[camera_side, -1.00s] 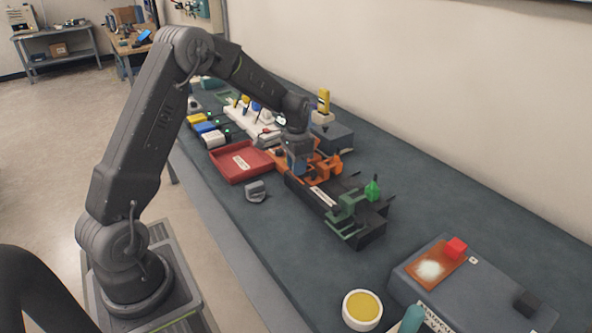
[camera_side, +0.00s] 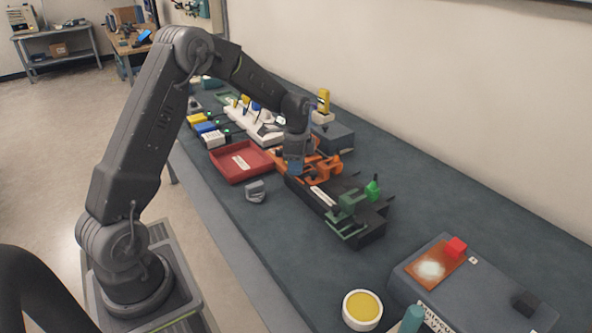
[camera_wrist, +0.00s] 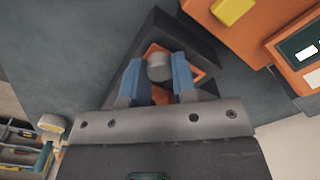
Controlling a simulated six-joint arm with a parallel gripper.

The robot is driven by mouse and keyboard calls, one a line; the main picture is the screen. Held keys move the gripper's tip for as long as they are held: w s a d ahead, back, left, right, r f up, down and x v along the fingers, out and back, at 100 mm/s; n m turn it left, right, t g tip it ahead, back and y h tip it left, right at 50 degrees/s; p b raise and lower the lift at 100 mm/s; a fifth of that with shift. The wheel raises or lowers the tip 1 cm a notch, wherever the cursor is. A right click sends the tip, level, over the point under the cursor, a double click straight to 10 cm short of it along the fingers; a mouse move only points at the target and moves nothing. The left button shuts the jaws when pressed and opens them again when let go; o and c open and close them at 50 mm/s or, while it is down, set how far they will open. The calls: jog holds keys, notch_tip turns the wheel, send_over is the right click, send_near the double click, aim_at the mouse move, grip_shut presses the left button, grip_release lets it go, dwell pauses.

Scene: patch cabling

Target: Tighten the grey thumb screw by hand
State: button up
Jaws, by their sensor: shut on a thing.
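The grey thumb screw (camera_wrist: 159,67) shows in the wrist view as a round grey knob above an orange part (camera_wrist: 160,95) on a dark block. My gripper (camera_wrist: 158,80) has its two blue fingers on either side of the knob, shut on it. In the side view my gripper (camera_side: 294,167) points down at the near end of the orange fixture (camera_side: 324,168). The screw itself is hidden there behind the fingers, and how far it is turned cannot be told.
A black base with a green clamp (camera_side: 347,213) lies to the right of the fixture. A red tray (camera_side: 240,162) and a small grey part (camera_side: 255,191) are to the left. A yellow-filled bowl (camera_side: 362,309) stands in front.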

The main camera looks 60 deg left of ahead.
jog(key=shift+m, duration=1.4)
jog(key=shift+m, duration=0.5)
jog(key=m, duration=0.4)
jog(key=o, duration=0.5)
jog(key=shift+o, duration=0.2)
jog(key=shift+r, duration=1.55)
jog(key=shift+o, duration=0.4)
